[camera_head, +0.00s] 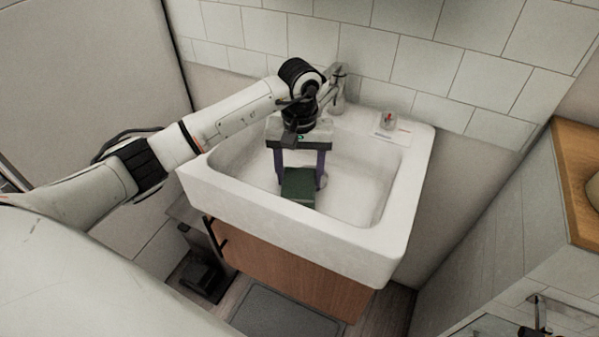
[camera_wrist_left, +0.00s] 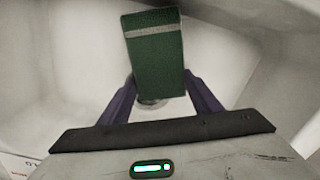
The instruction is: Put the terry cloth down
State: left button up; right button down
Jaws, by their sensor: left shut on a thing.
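The terry cloth (camera_head: 299,186) is a dark green folded block. My left gripper (camera_head: 301,178) is shut on it and holds it over the basin of the white sink (camera_head: 272,220). In the left wrist view the cloth (camera_wrist_left: 154,55) is green with a pale stripe near its far end, between the two purple fingers of the gripper (camera_wrist_left: 160,88). I cannot tell whether the cloth touches the basin floor. My right gripper is not in view.
The faucet (camera_head: 338,88) stands at the sink's back edge, close to my left wrist. A small clear item with red (camera_head: 388,120) sits on the sink's back right ledge. A wooden counter (camera_head: 580,170) is at the right. The basin's right side is clear.

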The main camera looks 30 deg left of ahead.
pick_arm(q)
jog(key=o, duration=1.2)
jog(key=shift+f, duration=0.1)
jog(key=shift+c, duration=0.2)
jog(key=shift+r, duration=0.2)
notch_tip(320, 180, up, 12)
